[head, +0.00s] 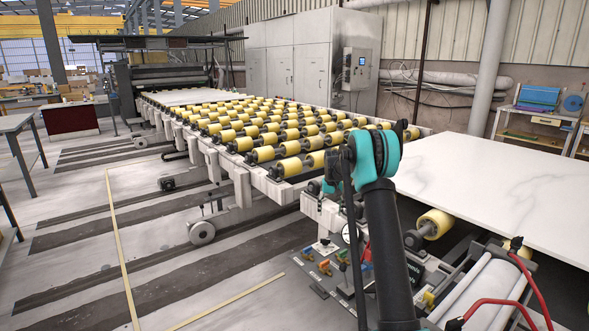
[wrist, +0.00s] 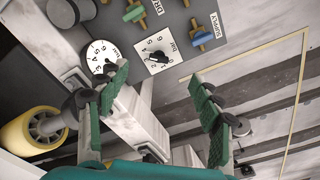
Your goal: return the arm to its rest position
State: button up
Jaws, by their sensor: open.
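My arm (head: 384,235) rises from the bottom of the head view to a teal joint (head: 376,155) in front of the roller conveyor. In the wrist view my gripper (wrist: 161,80) is open, with its two green-padded fingers apart and nothing between them. Behind the fingers is a grey control panel (wrist: 185,50) with a round white gauge (wrist: 102,57), a numbered dial knob (wrist: 156,58) and small coloured levers. I cannot make out the fingers clearly in the head view.
A conveyor with yellow rollers (head: 262,155) runs back to the left. A white stone slab (head: 500,185) lies at the right. Red cables (head: 530,285) and a white cylinder (head: 485,295) are close at lower right. The floor (head: 85,230) at left is mostly open.

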jog(key=s+r+t, duration=0.1)
jog(key=s+r, duration=0.3)
jog(key=s, duration=0.8)
jog(key=s+r+t, duration=0.1)
jog(key=s+r, duration=0.3)
jog(key=s, duration=0.7)
jog(key=s+f, duration=0.3)
jog(key=s, duration=1.1)
jog(key=s+d+f+t, duration=0.1)
jog(key=s+f, duration=0.2)
jog(key=s, duration=1.2)
jog(key=shift+d+f+n, duration=0.15)
jog(key=shift+f+n, duration=0.05)
jog(key=shift+n, duration=0.1)
